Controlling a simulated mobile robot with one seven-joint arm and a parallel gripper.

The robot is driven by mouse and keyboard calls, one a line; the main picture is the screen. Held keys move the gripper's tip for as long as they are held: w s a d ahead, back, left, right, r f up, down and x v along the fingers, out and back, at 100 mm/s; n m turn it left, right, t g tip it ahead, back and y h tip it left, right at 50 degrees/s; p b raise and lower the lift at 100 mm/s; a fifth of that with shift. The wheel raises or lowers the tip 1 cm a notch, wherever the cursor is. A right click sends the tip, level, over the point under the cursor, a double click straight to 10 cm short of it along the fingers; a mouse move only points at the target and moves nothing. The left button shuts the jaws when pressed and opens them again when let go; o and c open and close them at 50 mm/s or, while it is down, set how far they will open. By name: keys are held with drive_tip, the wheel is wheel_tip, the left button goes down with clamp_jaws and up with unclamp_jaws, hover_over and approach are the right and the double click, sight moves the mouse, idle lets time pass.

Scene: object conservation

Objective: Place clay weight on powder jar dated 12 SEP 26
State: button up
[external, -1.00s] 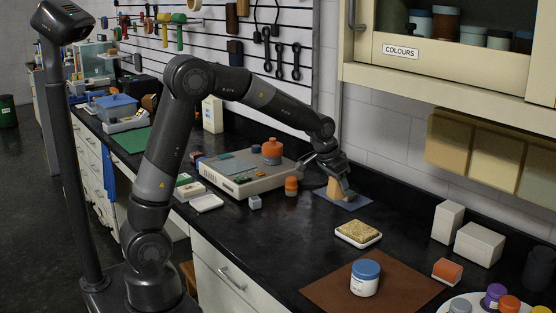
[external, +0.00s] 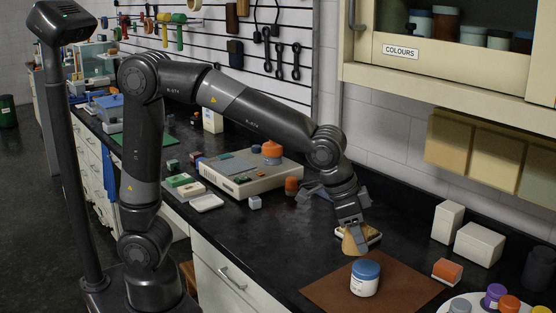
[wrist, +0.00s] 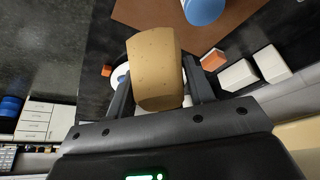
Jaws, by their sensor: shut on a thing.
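My gripper (external: 350,226) is shut on the tan clay weight (external: 354,243), which also shows between the fingers in the wrist view (wrist: 156,65). The weight hangs above the counter, slightly behind and to the left of a white jar with a blue lid (external: 365,279). The jar stands on a brown mat (external: 410,290); its label is too small to read. In the wrist view, the blue lid (wrist: 205,10) is at the top edge, past the weight, and appears apart from it. A small orange-lidded jar (external: 291,186) stands farther back.
An orange-and-white block (external: 447,270) and white boxes (external: 480,244) stand right. A round tray (external: 440,311) of coloured pots is at front right. The front-left counter is clear.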

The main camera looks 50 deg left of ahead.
drive_tip(key=shift+s+d+r, duration=0.1)
drive_tip(key=shift+s+d, duration=0.2)
drive_tip(key=shift+s, duration=0.3)
hover_over(377, 267)
drive_tip(key=s+a, duration=0.1)
drive_tip(key=f, duration=0.7)
drive_tip(key=shift+s+a, duration=0.1)
drive_tip(key=shift+a, duration=0.1)
drive_tip(key=shift+f, duration=1.95)
drive_tip(key=shift+f, duration=0.15)
drive_tip(key=o, duration=1.1)
